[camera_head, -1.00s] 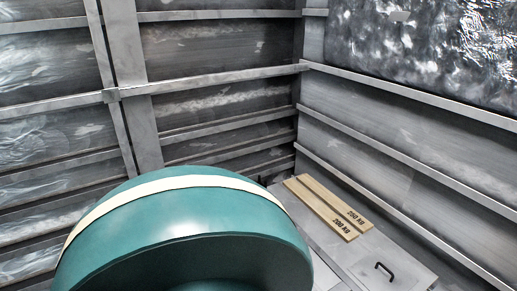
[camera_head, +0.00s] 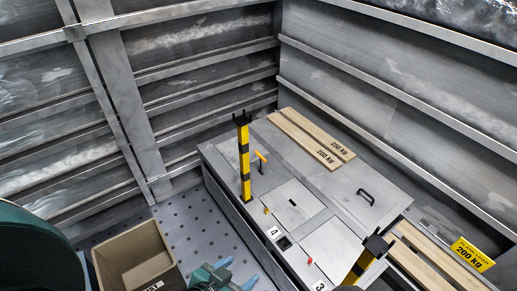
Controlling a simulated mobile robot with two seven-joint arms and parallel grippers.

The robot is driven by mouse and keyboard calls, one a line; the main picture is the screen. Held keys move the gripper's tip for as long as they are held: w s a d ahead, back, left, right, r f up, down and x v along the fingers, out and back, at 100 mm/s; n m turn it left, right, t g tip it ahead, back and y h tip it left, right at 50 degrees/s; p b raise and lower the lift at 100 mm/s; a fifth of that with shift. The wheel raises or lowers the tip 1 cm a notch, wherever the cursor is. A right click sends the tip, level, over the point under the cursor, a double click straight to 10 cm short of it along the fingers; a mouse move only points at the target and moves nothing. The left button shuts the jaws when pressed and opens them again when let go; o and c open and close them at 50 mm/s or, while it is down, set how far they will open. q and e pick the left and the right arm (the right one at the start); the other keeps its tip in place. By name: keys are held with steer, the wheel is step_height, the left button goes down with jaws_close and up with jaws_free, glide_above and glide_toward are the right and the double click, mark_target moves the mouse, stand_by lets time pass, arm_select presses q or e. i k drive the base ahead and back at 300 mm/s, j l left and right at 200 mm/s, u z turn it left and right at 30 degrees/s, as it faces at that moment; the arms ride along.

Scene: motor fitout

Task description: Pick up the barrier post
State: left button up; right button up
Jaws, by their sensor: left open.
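Two yellow-and-black barrier posts show. One barrier post (camera_head: 244,165) stands upright near the back left edge of the grey bench top, with a dark forked head. The other barrier post (camera_head: 361,265) is at the bottom, nearer to me; its dark head shows and its lower part is cut off by the picture edge. My left gripper (camera_head: 241,270) is at the bottom middle, open and empty, left of the near post and below the far one in the picture. It is apart from both. My right gripper is not in view.
The grey bench (camera_head: 330,215) carries hatches, a black handle (camera_head: 366,197), a small orange-topped lever (camera_head: 262,157) and wooden planks (camera_head: 310,140). A brown open box (camera_head: 133,252) is at the lower left. A yellow 200 kg sign (camera_head: 472,254) is at the right. Ribbed metal walls enclose the corner.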

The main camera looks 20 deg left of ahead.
mark_target(242, 122)
steer(key=u, duration=0.75)
